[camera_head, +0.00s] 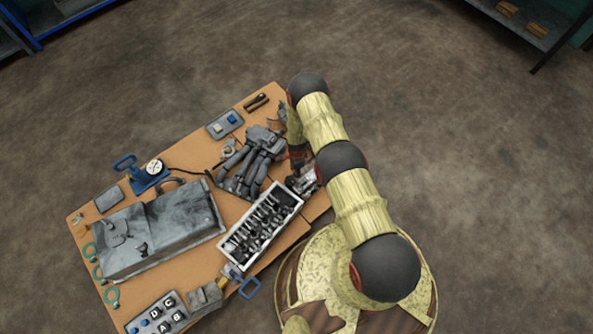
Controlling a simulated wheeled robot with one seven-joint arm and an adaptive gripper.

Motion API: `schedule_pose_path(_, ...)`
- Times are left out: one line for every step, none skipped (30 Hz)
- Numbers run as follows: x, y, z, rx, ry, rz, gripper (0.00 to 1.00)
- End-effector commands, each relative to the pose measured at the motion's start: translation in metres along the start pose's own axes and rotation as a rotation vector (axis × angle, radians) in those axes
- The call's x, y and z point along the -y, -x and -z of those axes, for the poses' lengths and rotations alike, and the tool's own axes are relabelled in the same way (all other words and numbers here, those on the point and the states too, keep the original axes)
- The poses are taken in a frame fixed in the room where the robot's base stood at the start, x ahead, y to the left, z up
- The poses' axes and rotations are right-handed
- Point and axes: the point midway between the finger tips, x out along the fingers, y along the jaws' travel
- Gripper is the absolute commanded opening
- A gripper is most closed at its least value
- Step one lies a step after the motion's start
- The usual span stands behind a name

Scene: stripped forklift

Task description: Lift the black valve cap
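My gripper (301,181) points down at the right part of the brown table (181,187), beside the upper right end of a white-rimmed box (233,237). My arm partly covers it, and its fingers are too small to tell open from shut. The box holds several small black and silver parts in rows. I cannot single out the black valve cap among them. I cannot tell whether anything is between my fingers.
A large grey metal case (165,228) fills the table's left half. Dark grey cast parts (254,160) lie behind the box. A blue gauge pump (147,176), a small tray (225,123) and a lettered panel (158,318) lie around. The surrounding floor is clear.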

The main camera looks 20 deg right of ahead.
Motion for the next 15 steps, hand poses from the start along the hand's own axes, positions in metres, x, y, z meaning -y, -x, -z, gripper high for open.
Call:
schedule_pose_path(-0.0001,0.0,0.0,0.0,0.0,0.0,0.21)
schedule_pose_path(-0.0001,0.0,0.0,0.0,0.0,0.0,0.2)
schedule_pose_path(0.0,0.0,0.0,0.0,0.0,0.0,0.17)
schedule_pose_path(0.0,0.0,0.0,0.0,0.0,0.0,0.16)
schedule_pose_path(0.0,0.0,0.0,0.0,0.0,0.0,0.14)
schedule_pose_path(0.0,0.0,0.0,0.0,0.0,0.0,0.12)
schedule_pose_path(0.0,0.0,0.0,0.0,0.0,0.0,0.1)
schedule_pose_path(0.0,0.0,0.0,0.0,0.0,0.0,0.08)
schedule_pose_path(0.0,0.0,0.0,0.0,0.0,0.0,0.06)
schedule_pose_path(0.0,0.0,0.0,0.0,0.0,0.0,0.04)
schedule_pose_path(0.0,0.0,0.0,0.0,0.0,0.0,0.03)
schedule_pose_path(0.0,0.0,0.0,0.0,0.0,0.0,0.0)
schedule_pose_path(0.0,0.0,0.0,0.0,0.0,0.0,0.0)
schedule_pose_path(0.0,0.0,0.0,0.0,0.0,0.0,0.0)
schedule_pose_path(0.0,0.0,0.0,0.0,0.0,0.0,0.0)
